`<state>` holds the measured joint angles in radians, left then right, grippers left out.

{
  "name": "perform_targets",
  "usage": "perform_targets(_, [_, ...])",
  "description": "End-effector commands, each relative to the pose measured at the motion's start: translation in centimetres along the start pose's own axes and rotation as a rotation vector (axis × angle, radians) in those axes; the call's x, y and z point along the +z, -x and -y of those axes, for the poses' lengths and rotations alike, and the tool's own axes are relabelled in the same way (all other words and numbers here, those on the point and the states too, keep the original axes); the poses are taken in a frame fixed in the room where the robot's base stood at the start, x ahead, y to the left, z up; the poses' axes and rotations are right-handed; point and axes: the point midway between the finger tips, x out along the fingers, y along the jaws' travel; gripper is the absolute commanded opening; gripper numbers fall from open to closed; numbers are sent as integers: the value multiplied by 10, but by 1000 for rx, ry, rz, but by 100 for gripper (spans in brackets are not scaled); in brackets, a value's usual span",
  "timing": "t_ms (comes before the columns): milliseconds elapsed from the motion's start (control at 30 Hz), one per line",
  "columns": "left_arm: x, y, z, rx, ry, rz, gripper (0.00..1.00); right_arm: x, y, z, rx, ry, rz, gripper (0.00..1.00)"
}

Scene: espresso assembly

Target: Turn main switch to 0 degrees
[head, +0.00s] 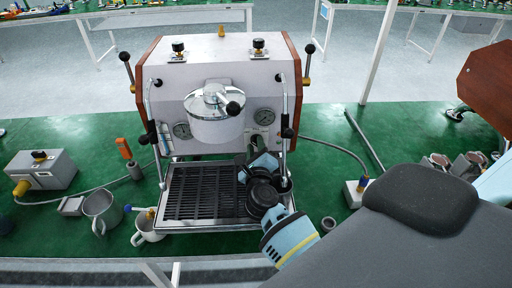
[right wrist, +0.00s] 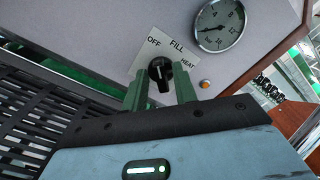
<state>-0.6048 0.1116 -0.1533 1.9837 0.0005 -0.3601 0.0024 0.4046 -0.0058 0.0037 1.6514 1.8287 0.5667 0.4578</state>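The main switch (right wrist: 160,72) is a black knob on a white plate marked OFF, FILL and HEAT, on the front of the espresso machine (head: 215,75). In the right wrist view its grip bar runs roughly up and down in the picture; which mark it points to is not clear. My right gripper (right wrist: 161,88) has one green finger on each side of the knob, with narrow gaps seen beside the bar. My left gripper is not in view.
A pressure gauge (right wrist: 220,25) and an orange lamp (right wrist: 205,84) sit close to the switch. The slotted drip tray (head: 205,192) lies below my right arm. Metal jug (head: 101,210), cup (head: 147,227) and grey box (head: 42,172) stand left on the green table.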

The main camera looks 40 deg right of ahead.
Motion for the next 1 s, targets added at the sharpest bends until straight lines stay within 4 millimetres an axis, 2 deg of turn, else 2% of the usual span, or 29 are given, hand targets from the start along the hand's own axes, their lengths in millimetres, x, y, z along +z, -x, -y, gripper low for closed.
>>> perform_targets(367, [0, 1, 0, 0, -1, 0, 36, 0, 3, 0, 1, -2, -1, 35])
perform_targets(467, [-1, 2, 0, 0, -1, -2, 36, 0, 13, -1, 2, -3, -1, 35])
perform_targets(800, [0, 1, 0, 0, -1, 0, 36, -1, 64, -1, 2, -2, -2, 35])
perform_targets(1000, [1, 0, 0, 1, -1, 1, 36, -1, 78, 0, 1, -1, -1, 35])
